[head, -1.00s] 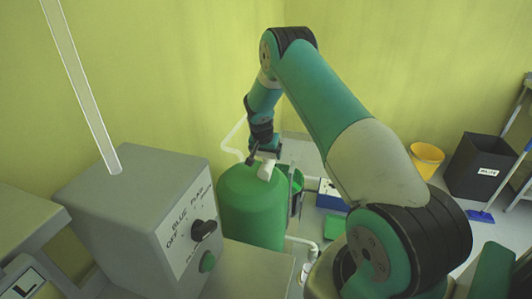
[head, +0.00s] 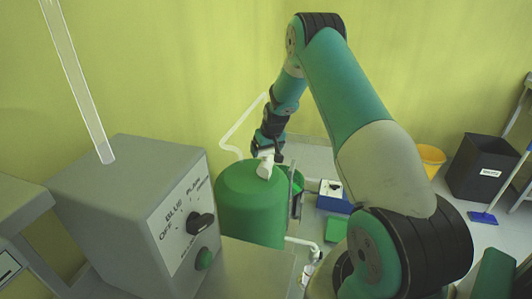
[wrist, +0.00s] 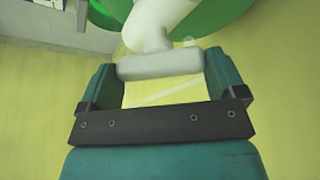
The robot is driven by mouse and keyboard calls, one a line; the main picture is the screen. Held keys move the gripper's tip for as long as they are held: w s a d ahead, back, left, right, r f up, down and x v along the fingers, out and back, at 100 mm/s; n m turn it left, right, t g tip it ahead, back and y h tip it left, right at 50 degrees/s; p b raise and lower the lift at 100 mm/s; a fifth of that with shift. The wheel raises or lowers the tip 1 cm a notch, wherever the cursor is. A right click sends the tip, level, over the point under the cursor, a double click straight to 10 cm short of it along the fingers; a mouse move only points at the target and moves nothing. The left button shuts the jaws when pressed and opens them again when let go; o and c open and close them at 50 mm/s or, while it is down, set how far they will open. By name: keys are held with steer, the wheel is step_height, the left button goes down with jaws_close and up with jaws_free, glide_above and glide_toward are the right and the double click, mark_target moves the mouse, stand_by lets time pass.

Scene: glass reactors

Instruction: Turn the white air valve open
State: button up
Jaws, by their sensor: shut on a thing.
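The white air valve (head: 265,169) sits on top of the green tank (head: 250,205) in the head view. My gripper (head: 266,154) is above it and at its handle. In the wrist view, the valve's wide white handle (wrist: 160,65) lies between the two fingers of my gripper (wrist: 161,78), which are shut on it. The valve body runs up from the handle toward the green tank (wrist: 222,18). The valve's lower end is hard to make out in the head view.
A grey control box (head: 135,200) with a black knob (head: 201,223) and green button (head: 204,259) stands at the front left. White pipes (head: 240,127) run behind the tank. A yellow bucket (head: 431,158), a black bin (head: 480,166) and a blue box (head: 333,203) stand to the right.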

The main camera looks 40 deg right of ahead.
steer(key=n+y+b, duration=0.1)
steer(key=n, duration=0.3)
steer(key=shift+s+d+f+n+y+b, duration=0.1)
steer(key=shift+d+f+n+y+b, duration=0.05)
steer(key=shift+n+y+b, duration=0.2)
steer(key=n+y+b, duration=0.1)
steer(key=n, duration=0.1)
steer(key=n+y, duration=0.1)
steer(key=n, duration=0.1)
steer(key=shift+n+g+b, duration=0.25)
steer(key=shift+g+b, duration=0.05)
steer(key=shift+b, duration=0.05)
steer(key=o, duration=0.6)
steer(key=shift+o, duration=0.2)
steer(key=shift+r, duration=0.25)
steer(key=b+v, duration=0.1)
steer(key=v, duration=1.6)
steer(key=shift+s+d, duration=0.1)
